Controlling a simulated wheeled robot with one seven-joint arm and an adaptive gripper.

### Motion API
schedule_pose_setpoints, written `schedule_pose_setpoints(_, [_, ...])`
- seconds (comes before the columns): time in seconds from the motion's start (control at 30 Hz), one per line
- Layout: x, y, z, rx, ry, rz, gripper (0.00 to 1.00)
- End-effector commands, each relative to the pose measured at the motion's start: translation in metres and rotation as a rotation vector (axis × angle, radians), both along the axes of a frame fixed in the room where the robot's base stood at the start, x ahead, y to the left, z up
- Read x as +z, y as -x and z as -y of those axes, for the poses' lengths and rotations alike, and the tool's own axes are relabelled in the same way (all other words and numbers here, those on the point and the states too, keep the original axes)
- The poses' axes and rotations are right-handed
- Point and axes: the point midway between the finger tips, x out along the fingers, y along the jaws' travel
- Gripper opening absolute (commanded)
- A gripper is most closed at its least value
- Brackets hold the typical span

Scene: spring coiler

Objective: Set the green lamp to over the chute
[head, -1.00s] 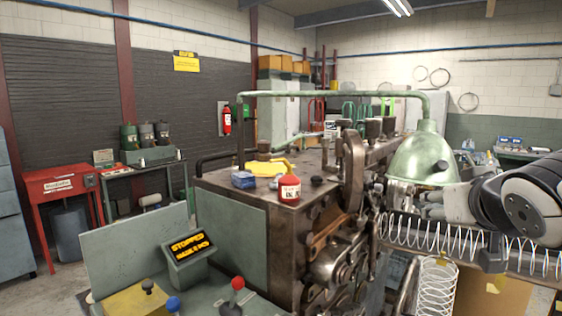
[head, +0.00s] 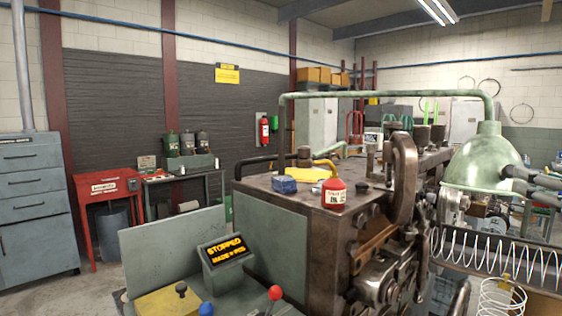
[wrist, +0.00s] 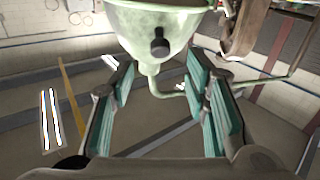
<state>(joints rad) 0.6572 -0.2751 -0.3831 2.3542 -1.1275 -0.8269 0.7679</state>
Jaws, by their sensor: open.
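The green lamp (head: 484,165) hangs at the right end of its green pipe arm (head: 390,95), a dome shade at the right of the machine. In the head view it is above and left of a long white spring (head: 490,255) on what looks like the chute, though I cannot tell this for sure. My gripper (head: 522,180) is at the right side of the shade. In the wrist view, my open gripper (wrist: 158,72) has its teal-padded fingers on either side of the shade (wrist: 140,20) and its dark knob (wrist: 159,46). Contact is unclear.
The coiling machine (head: 290,225) fills the middle, with a red container (head: 334,192) and a blue box (head: 284,184) on top. A display (head: 225,248) reads STOPPED. A red-knobbed lever (head: 275,293) stands in front. Open floor lies at the left.

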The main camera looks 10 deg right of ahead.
Motion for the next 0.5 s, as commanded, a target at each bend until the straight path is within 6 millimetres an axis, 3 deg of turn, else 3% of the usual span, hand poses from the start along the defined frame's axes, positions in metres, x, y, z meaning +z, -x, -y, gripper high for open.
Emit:
schedule_pose_setpoints(0.3, [-0.002, -0.059, 0.018, 0.0, 0.0, -0.001, 0.43])
schedule_pose_setpoints(0.5, [-0.001, -0.079, 0.024, -0.001, 0.001, -0.001, 0.43])
